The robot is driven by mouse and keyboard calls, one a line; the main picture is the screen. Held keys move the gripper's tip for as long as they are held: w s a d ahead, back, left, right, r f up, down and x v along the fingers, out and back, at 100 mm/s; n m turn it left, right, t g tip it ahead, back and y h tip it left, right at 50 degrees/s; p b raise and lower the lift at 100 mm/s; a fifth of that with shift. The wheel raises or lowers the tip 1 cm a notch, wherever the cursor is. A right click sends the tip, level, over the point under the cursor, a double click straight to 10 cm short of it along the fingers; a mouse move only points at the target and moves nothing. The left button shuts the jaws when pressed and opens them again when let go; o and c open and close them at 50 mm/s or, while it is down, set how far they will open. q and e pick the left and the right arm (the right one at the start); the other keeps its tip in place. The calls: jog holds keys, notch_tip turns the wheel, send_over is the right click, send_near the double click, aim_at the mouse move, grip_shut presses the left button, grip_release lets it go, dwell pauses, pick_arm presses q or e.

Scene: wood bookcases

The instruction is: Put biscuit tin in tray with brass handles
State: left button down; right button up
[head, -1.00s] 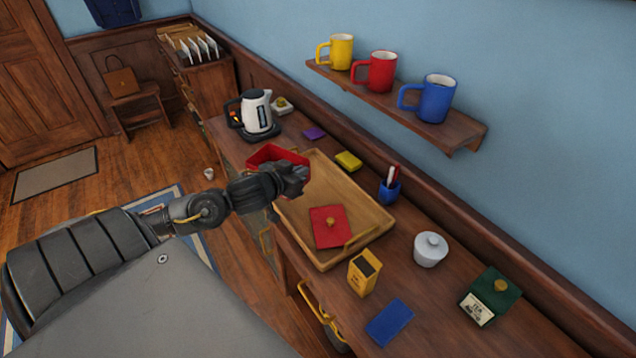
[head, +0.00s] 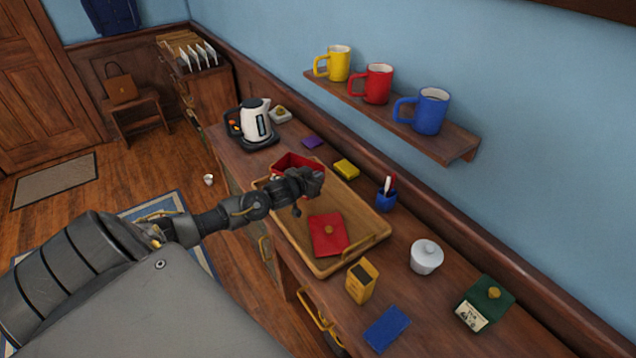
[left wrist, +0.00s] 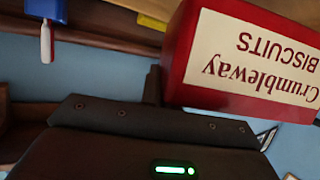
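The red biscuit tin (head: 296,161) is open at the top and sits at the far left end of the wooden tray (head: 363,207) in the head view. Whether it touches the tray is hidden. My left gripper (head: 311,181) is at the tin's near side, shut on it. In the left wrist view the tin (left wrist: 245,60) shows its cream biscuit label upside down, close against a dark finger. A red lid with a brass knob (head: 326,237) lies in the tray. A brass handle (head: 366,241) shows at the tray's near end. My right gripper is not in view.
A yellow tin (head: 361,284), blue pad (head: 387,328), white pot (head: 426,257) and green tea tin (head: 484,304) stand nearer on the counter. A pen cup (head: 386,200) and yellow sponge (head: 346,169) border the tray's wall side. The kettle (head: 254,124) stands beyond. A mug shelf (head: 390,118) hangs above.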

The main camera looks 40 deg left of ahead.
pick_arm(q)
jog(key=shift+w+a+f, duration=0.15)
jog(key=shift+w+f, duration=0.45)
notch_tip(320, 180, down, 3)
jog(key=shift+w+f, duration=0.1)
jog(key=shift+f, duration=0.05)
jog(key=shift+f, duration=0.15)
jog(key=c, duration=1.7)
grip_release()
